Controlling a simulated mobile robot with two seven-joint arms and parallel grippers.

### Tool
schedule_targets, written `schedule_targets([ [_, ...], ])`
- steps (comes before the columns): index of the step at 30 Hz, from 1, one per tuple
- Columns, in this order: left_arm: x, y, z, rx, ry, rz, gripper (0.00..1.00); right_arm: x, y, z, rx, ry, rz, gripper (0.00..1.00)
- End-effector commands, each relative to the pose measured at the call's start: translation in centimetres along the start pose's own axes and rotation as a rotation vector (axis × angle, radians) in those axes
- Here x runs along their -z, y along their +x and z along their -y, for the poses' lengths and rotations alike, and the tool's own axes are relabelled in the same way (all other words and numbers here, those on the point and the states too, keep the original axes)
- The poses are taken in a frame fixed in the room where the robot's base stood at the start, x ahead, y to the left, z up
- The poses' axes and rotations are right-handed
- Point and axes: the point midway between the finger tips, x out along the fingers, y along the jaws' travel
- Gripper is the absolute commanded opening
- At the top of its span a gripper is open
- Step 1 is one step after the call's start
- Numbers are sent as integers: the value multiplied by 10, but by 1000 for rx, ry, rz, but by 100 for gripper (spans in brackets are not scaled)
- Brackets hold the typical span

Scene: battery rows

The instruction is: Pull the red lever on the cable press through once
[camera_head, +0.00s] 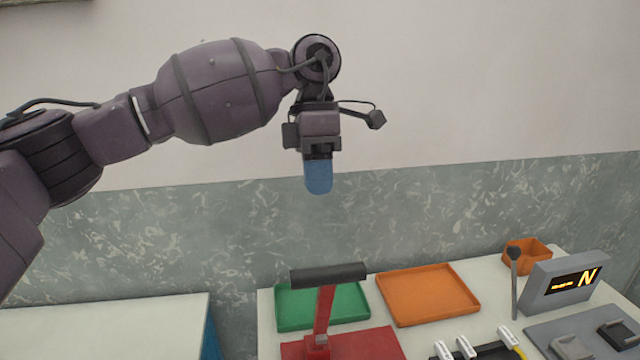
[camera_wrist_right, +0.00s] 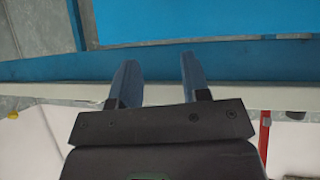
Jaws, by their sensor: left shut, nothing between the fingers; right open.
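The cable press has a red base plate (camera_head: 365,344) at the front of the table. Its red lever (camera_head: 324,310) stands nearly upright and carries a black crossbar handle (camera_head: 328,274). My left gripper (camera_head: 318,190) points down with its blue fingers shut and empty, high above and behind the lever, apart from it. My right gripper (camera_wrist_right: 155,75) shows in the right wrist view with two blue fingers apart and nothing between them. A thin red upright strip shows at the right of that view; I cannot tell what it is.
Behind the press lie a green tray (camera_head: 290,307) and an orange tray (camera_head: 428,294). To the right are a grey display unit (camera_head: 562,284) marked N, a small orange bin (camera_head: 527,254) and several white-tipped connectors (camera_head: 466,347). A bare pale table (camera_head: 110,325) stands at the left.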

Motion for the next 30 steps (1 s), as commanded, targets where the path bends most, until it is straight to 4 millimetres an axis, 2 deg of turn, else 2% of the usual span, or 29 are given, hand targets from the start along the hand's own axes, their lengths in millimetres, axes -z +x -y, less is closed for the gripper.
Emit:
schedule_targets([
  [13, 0, 79, 1, 2, 0, -1, 0, 4, -2, 0, 0, 1, -4, 43],
  [15, 0, 79, 13, -2, 3, 0, 0, 8, -4, -1, -1, 1, -7, 43],
  [21, 0, 89, 31, -1, 1, 0, 0, 13, -6, -1, -1, 2, -12, 43],
  [30, 0, 93, 36, 0, -2, 1, 0, 13, -7, -1, -2, 2, -12, 43],
])
